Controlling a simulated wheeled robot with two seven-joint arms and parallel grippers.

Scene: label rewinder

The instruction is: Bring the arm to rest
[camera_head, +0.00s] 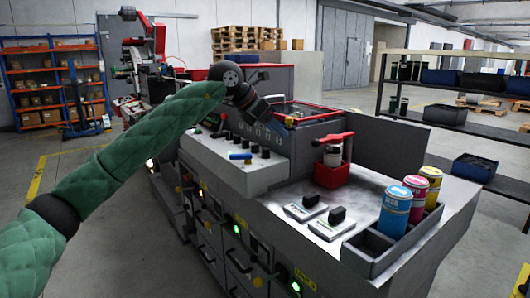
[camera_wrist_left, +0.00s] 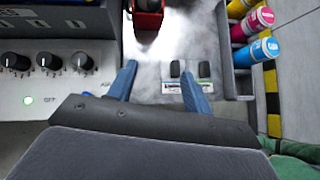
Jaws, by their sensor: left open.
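My left arm (camera_head: 140,135), in a green padded sleeve, reaches in from the left in the head view. Its dark wrist hangs over the grey machine (camera_head: 265,205) near the control panel with black knobs. In the left wrist view my left gripper (camera_wrist_left: 157,80) has two blue fingers spread wide apart. The black knobs (camera_wrist_left: 45,62) lie to the left of the fingers. My right arm and gripper are not in view.
A red holder (camera_head: 331,174) stands on the machine top. Two black-handled plates (camera_head: 322,215) lie in front of it. Blue (camera_head: 396,212), magenta and yellow cans stand in a grey tray at the right. Shelves (camera_head: 470,115) stand farther right. Floor to the left is open.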

